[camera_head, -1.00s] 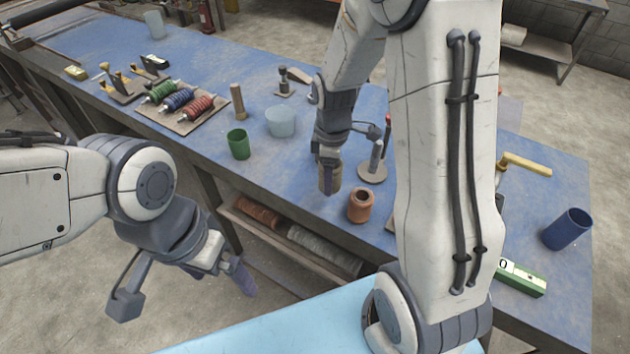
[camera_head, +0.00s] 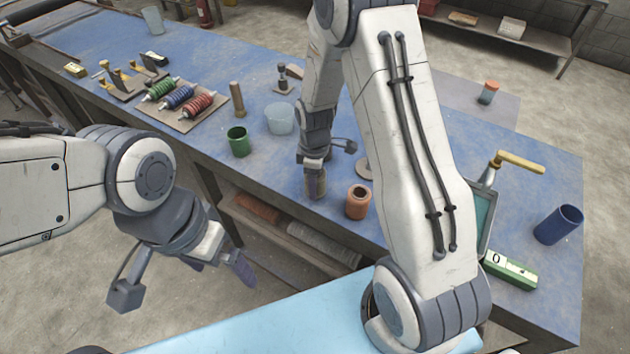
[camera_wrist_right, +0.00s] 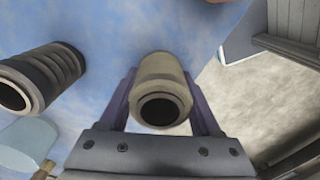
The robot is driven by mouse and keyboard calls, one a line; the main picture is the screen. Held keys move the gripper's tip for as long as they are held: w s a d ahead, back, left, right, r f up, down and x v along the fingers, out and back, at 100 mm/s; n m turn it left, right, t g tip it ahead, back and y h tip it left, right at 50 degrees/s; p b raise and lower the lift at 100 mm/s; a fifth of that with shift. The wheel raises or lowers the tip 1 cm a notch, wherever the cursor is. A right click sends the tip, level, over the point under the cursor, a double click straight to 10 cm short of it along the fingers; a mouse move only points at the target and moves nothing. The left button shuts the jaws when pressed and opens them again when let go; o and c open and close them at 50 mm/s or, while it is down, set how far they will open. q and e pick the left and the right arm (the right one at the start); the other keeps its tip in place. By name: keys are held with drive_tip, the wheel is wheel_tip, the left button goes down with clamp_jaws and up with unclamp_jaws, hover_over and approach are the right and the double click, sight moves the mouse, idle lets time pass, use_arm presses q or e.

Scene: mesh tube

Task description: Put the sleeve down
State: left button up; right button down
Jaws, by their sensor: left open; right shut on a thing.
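A beige-olive hollow sleeve (camera_head: 316,187) is in my right gripper (camera_head: 315,180), near the table's front edge. In the right wrist view the sleeve (camera_wrist_right: 162,78) sits between the two purple fingers, its dark open end facing the camera. My right gripper is shut on it. The sleeve is upright and low over the blue tabletop; I cannot tell whether its bottom touches. My left gripper (camera_head: 220,264) is open and empty, in front of the table and below its top.
An orange-brown sleeve (camera_head: 358,203) stands just right of the held one. A green cup (camera_head: 239,141) and a pale bowl (camera_head: 279,119) stand to the left. A dark ribbed tube (camera_wrist_right: 42,78) shows in the wrist view. A blue cup (camera_head: 559,224) is far right.

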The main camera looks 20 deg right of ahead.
drive_tip(key=shift+c, duration=0.5)
unclamp_jaws()
drive_tip(key=shift+f, duration=0.1)
drive_tip(key=shift+r+p, duration=0.3)
drive_tip(key=shift+r, duration=0.05)
drive_tip(key=shift+w+r+b, duration=0.1)
drive_tip(key=shift+r+b, duration=0.2)
wheel_tip(320, 180, up, 11)
drive_tip(key=b, duration=0.2)
